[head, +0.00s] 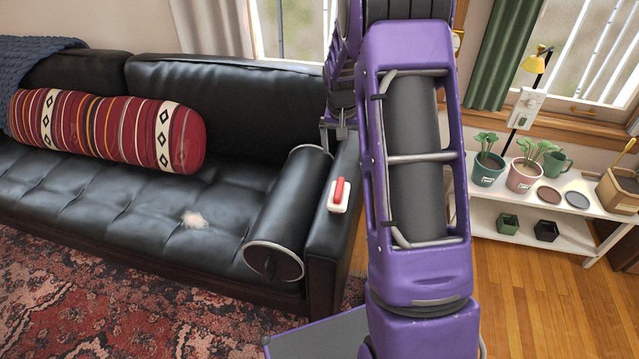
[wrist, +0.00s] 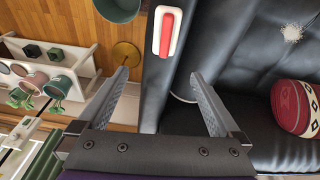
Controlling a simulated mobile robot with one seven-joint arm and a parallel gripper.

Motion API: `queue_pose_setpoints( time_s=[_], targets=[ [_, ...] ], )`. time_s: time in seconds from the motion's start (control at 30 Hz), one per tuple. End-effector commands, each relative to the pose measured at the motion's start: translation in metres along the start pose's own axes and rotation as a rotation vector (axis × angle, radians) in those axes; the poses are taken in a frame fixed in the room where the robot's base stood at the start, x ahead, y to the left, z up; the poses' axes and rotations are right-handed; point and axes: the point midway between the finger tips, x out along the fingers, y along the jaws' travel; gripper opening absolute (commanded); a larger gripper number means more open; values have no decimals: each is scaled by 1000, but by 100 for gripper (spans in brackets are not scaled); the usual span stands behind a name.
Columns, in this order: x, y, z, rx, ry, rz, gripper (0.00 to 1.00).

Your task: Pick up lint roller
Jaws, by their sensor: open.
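The lint roller, a white body with a red handle (head: 339,194), lies on the black leather top of the sofa arm (head: 336,232). In the wrist view the lint roller (wrist: 168,32) is ahead of the fingertips, near the top edge. My gripper (wrist: 160,78) is open with nothing between its fingers. They straddle the sofa arm in that view, apart from the roller. In the head view my gripper (head: 338,133) is small, behind the roller near the back end of the sofa arm, and partly hidden by my own arm.
A black bolster (head: 285,215) leans beside the sofa arm on the seat. A pale lint tuft (head: 194,219) and a striped red cushion (head: 110,130) are on the sofa. A white shelf (head: 560,203) with pots stands right. Wooden floor (head: 520,300) is open in front of it.

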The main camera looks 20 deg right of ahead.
Motion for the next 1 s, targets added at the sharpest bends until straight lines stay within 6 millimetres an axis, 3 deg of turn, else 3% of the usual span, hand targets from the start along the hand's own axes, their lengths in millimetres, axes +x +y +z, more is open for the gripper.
queue_pose_setpoints(
  time_s=[0.2,0.7,1.0],
  targets=[
    [29,-1,20,30,-68,-29,100],
    [128,-3,25,28,-65,-28,100],
    [151,-4,25,29,-64,-28,100]
  ],
)
